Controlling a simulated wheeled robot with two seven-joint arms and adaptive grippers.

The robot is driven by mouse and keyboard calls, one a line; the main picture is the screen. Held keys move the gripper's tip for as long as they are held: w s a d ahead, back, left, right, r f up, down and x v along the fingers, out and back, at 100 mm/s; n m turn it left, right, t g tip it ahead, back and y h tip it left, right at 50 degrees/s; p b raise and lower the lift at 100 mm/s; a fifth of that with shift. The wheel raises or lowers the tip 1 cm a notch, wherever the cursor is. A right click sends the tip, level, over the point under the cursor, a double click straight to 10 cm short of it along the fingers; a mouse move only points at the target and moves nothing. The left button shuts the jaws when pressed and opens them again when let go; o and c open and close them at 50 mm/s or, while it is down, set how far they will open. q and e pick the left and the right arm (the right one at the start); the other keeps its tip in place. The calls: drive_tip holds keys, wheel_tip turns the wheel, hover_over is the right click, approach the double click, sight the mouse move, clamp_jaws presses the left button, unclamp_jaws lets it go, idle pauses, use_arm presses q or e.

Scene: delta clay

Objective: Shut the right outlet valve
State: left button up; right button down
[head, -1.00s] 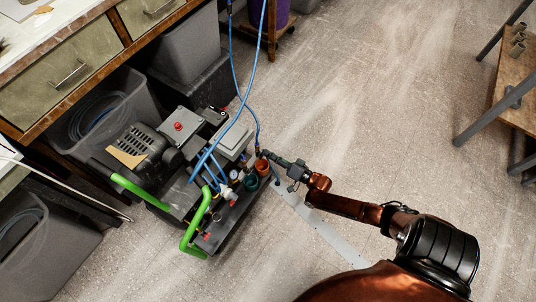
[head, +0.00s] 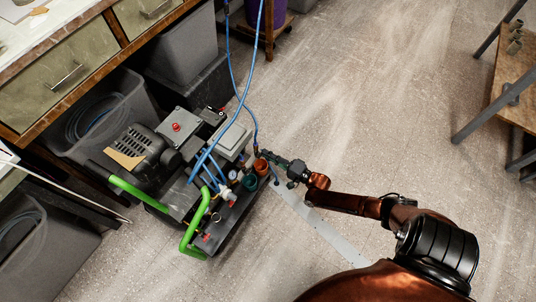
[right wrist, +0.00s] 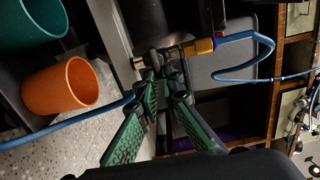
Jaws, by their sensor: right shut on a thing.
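The right outlet valve (right wrist: 146,62) is a small metal fitting at the end of the compressor, mostly hidden by my fingertips in the right wrist view. A yellow-orange connector (right wrist: 198,46) with a blue hose sits just beyond it. My right gripper (right wrist: 163,74) has its green-padded fingers closed together at the tips on the valve. In the head view my right gripper (head: 266,156) reaches in from the right to the compressor's right end. The compressor (head: 178,158) has green handles, a dark motor and a grey box with a red button. My left gripper is not in view.
An orange cup (right wrist: 60,86) and a teal cup (right wrist: 30,22) stand close beside my right gripper. Blue hoses (head: 235,116) rise from the compressor. Grey bins (head: 108,108) and a drawer bench (head: 65,75) are at left. The floor at right is open up to a wooden bench (head: 517,90).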

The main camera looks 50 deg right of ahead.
drive_tip(key=shift+f, duration=0.1)
idle(0.3)
drive_tip(key=c, duration=2.1)
unclamp_jaws()
drive_tip(key=shift+s, duration=0.1)
drive_tip(key=s+d, duration=0.1)
drive_tip(key=s, duration=1)
drive_tip(key=shift+s, duration=0.4)
